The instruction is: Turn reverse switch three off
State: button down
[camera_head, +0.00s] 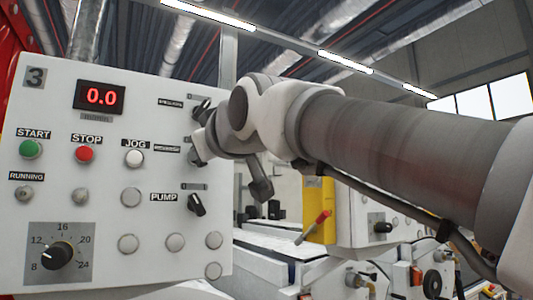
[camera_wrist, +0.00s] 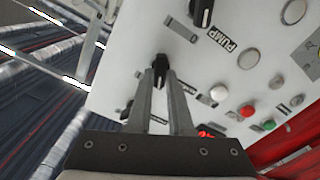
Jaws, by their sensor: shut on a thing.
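The white control panel marked 3 (camera_head: 100,180) fills the left of the head view. Down its right side are several black rotary switches. The middle switch, beside a small label too blurred to read, sits in my gripper (camera_wrist: 161,76) in the wrist view. This black knob (camera_wrist: 159,66) is between the two fingertips, which are shut on its sides. In the head view my wrist covers most of that knob and hides the fingers. The pump switch (camera_head: 197,205) is below it, tilted, and also shows in the wrist view (camera_wrist: 202,12).
The panel has a green start button (camera_head: 31,149), a red stop button (camera_head: 84,154), a white jog button (camera_head: 134,158), a dial (camera_head: 57,255) and a display (camera_head: 100,96) reading 0.0. White machines with a yellow box (camera_head: 319,210) stand behind, below my arm.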

jog(key=shift+n, duration=0.6)
jog(key=c, duration=0.8)
grip_release()
jog(key=b+v, duration=0.3)
jog(key=v, duration=1.4)
jog(key=shift+s+d+b, duration=0.2)
jog(key=shift+b, duration=0.2)
